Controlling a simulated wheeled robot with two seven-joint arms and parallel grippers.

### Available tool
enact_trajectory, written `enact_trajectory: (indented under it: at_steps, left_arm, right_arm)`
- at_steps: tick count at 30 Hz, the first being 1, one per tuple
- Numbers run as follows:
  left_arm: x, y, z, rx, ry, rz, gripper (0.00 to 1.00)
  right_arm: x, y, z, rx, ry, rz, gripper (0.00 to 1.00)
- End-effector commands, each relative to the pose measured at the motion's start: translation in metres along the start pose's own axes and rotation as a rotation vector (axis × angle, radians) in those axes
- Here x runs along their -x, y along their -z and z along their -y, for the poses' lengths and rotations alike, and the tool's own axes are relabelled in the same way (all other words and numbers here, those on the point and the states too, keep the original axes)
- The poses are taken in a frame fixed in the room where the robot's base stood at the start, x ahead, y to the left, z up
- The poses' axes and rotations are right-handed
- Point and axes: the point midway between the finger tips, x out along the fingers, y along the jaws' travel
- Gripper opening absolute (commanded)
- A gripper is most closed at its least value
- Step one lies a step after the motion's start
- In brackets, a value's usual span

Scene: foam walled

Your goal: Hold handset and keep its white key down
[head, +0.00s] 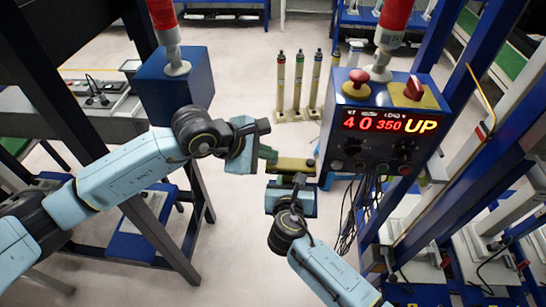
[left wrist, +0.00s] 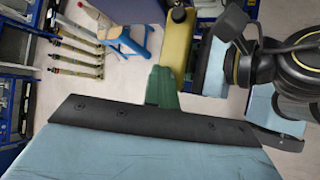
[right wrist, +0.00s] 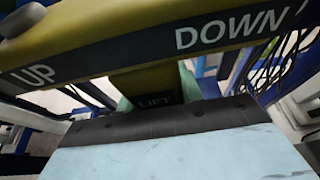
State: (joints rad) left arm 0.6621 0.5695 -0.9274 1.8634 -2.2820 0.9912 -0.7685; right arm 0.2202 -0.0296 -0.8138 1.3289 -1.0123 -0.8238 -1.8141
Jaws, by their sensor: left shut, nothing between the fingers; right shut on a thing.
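The handset (head: 293,164) is a yellow-olive bar near the middle of the head view. The right wrist view shows its grey face (right wrist: 150,55) close up, marked UP at left, DOWN at right and LIFT below. A pale rounded piece (right wrist: 24,18) in a dark surround stands at the UP end; it may be the white key. My right gripper (head: 291,178) is shut on the handset from below. My left gripper (head: 269,154) is shut and empty, its green fingertips (left wrist: 163,80) beside the handset's left end. I cannot tell whether they touch it. The handset also shows in the left wrist view (left wrist: 179,40).
A blue control box (head: 385,130) with a red display reading UP stands right of the handset, with cables (head: 360,205) hanging below. A blue box (head: 175,85) on a dark frame stands left. Several yellowish posts (head: 298,85) stand behind.

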Motion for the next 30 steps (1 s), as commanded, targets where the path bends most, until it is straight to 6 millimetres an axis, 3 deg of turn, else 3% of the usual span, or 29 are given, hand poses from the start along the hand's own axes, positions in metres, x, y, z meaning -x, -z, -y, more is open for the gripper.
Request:
enact_trajectory:
  at_steps: [21, 30]
  left_arm:
    - [-0.0005, 0.001, 0.0013, 0.001, 0.004, -0.003, 0.0]
    - [0.0088, -0.0061, -0.0059, 0.0, 0.002, -0.001, 0.0]
  right_arm:
    - [0.0, -0.0002, 0.0, -0.001, 0.0, 0.0, 0.1]
    - [-0.0001, -0.0002, 0.0, -0.001, 0.0, 0.0, 0.1]
